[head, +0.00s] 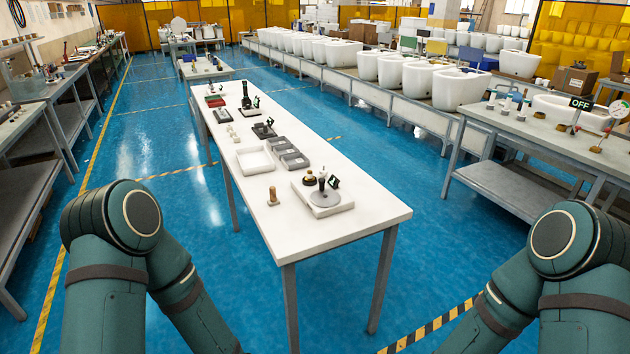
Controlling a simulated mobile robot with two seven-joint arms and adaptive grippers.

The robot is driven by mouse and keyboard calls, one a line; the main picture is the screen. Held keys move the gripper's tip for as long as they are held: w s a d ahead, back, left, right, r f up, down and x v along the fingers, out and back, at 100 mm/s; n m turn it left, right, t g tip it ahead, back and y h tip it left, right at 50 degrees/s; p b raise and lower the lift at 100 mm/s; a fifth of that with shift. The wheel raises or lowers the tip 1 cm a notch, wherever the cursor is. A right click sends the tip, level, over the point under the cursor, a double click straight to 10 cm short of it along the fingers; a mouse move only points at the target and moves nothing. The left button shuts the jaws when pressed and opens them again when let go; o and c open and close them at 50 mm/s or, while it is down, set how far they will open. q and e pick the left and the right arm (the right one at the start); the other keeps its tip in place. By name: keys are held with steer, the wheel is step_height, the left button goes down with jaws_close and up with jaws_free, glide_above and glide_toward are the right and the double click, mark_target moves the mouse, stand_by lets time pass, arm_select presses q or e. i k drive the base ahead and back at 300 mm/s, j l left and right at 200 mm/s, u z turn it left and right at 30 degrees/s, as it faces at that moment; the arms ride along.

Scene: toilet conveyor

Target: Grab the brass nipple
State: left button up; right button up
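A small brass-brown upright piece (272,197), which looks like the brass nipple, stands alone on the white table (345,228), left of a grey tray. The square grey tray (335,208) holds a dark round part with a brass-coloured top (309,179), a dark-topped upright part and a small black piece. My two arms show at the lower left and lower right, both in front of the table and apart from it. Neither gripper is in the picture, so their fingers cannot be seen.
A white open box (255,162) and grey bins (287,154) sit farther back on the table, with several small fittings beyond. The table's near end is bare. A side bench (535,133) stands at right, a conveyor with toilets behind. Blue floor (180,190) is clear around the table.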

mark_target(309, 178)
steer(key=z, duration=0.45)
steer(key=k+z, duration=0.15)
steer(key=z, duration=0.25)
steer(key=l+z, duration=0.1)
steer(key=z, duration=0.35)
steer(key=j+z, duration=0.1)
steer(key=z, duration=0.3)
steer(key=j+z, duration=0.1)
steer(key=z, duration=0.75)
steer(key=k+j, duration=0.15)
steer(key=j, duration=0.25)
steer(key=k+j, duration=0.15)
steer(key=j, duration=0.25)
steer(key=k+j, duration=0.15)
steer(key=j, duration=0.25)
steer(key=k+j, duration=0.15)
steer(key=j, duration=0.25)
steer(key=k+j, duration=0.2)
steer(key=j, duration=0.2)
steer(key=k+j, duration=0.15)
steer(key=j, duration=0.25)
steer(key=k+j, duration=0.15)
steer(key=j, duration=0.2)
